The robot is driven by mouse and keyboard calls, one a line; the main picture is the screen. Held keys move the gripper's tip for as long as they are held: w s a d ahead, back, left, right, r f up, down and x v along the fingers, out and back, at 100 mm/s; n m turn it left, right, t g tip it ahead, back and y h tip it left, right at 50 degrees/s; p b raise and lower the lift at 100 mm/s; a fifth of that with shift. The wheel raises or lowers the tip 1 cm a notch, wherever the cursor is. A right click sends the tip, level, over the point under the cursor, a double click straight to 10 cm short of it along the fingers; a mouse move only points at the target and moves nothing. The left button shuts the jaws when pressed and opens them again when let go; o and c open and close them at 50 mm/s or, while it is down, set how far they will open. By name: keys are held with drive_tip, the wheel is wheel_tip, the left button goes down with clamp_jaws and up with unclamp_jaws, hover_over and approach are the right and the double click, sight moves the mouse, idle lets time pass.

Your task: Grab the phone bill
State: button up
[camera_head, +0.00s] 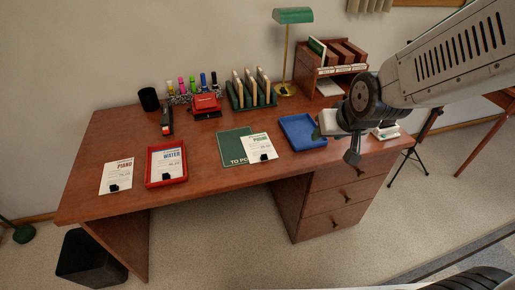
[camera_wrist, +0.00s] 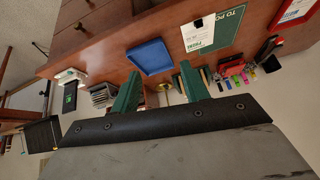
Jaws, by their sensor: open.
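A white bill with a green heading, which seems to read PHONE (camera_head: 259,149), lies partly over the right side of a green TO PO... mat (camera_head: 233,151) on the desk. A small black clip sits on its lower part. The same bill (camera_wrist: 199,34) shows upside down at the top of the wrist view. Another white bill with a reddish heading, which seems to read PIANO (camera_head: 116,174), lies at the desk's left front. A WATER bill (camera_head: 168,158) lies in a red tray. My gripper (camera_wrist: 158,78) is open and empty, above the desk's right part, right of the phone bill.
A blue tray (camera_head: 302,132) lies between the mat and my gripper. The desk's front strip is mostly clear.

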drive_tip(key=w+a+f+t, duration=0.3)
drive_tip(key=w+a+f, duration=0.3)
drive_tip(key=f, duration=0.3)
drive_tip(key=n+t+y, duration=0.2)
drive_tip(key=t, duration=0.2)
approach(265, 156)
drive_tip(key=w, duration=0.2)
drive_tip(key=x, duration=0.7)
drive_tip(key=shift+w+a+f, duration=0.1)
drive_tip(key=shift+a+f, duration=0.2)
drive_tip(key=shift+f, duration=0.15)
clamp_jaws()
